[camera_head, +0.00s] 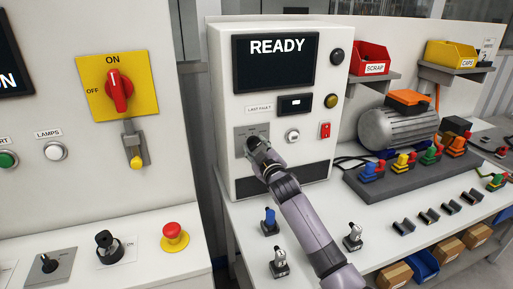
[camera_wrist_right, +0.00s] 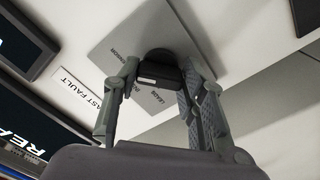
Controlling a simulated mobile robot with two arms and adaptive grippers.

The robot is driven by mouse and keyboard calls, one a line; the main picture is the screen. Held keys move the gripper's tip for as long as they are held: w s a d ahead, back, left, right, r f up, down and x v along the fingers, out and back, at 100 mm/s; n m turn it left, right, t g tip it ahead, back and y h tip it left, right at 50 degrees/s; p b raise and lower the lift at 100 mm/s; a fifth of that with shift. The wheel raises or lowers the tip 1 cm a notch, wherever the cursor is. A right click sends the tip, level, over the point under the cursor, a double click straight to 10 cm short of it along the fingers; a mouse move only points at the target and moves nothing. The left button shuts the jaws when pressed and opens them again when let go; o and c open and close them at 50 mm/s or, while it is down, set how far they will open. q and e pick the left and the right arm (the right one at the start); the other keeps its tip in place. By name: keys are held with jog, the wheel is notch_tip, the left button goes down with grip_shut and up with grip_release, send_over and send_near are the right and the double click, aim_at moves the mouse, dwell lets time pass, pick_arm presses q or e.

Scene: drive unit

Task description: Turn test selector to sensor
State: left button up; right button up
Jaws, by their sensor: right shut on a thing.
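The test selector is a black knob (camera_wrist_right: 160,72) on a grey square plate (camera_head: 241,133) at the lower left of the white test box's front. My right gripper (camera_head: 259,150) covers most of it in the head view. In the right wrist view the fingers of my right gripper (camera_wrist_right: 158,95) stand on both sides of the knob, shut on it. A short white mark shows on the knob. The plate (camera_wrist_right: 205,28) carries small printed words, upside down and hard to read. My left gripper is not in view.
The box screen (camera_head: 275,62) reads READY. A white button (camera_head: 292,136), a red rocker switch (camera_head: 325,130) and a small display (camera_head: 296,104) sit close to the right of the knob. A yellow panel (camera_head: 150,85) with a red switch is left.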

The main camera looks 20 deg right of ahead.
jog(key=shift+f, duration=0.1)
jog(key=o, duration=1.2)
jog(key=shift+c, duration=0.2)
jog(key=shift+s, duration=0.1)
jog(key=s, duration=1.2)
jog(key=shift+d, duration=0.25)
jog(key=shift+w, duration=0.1)
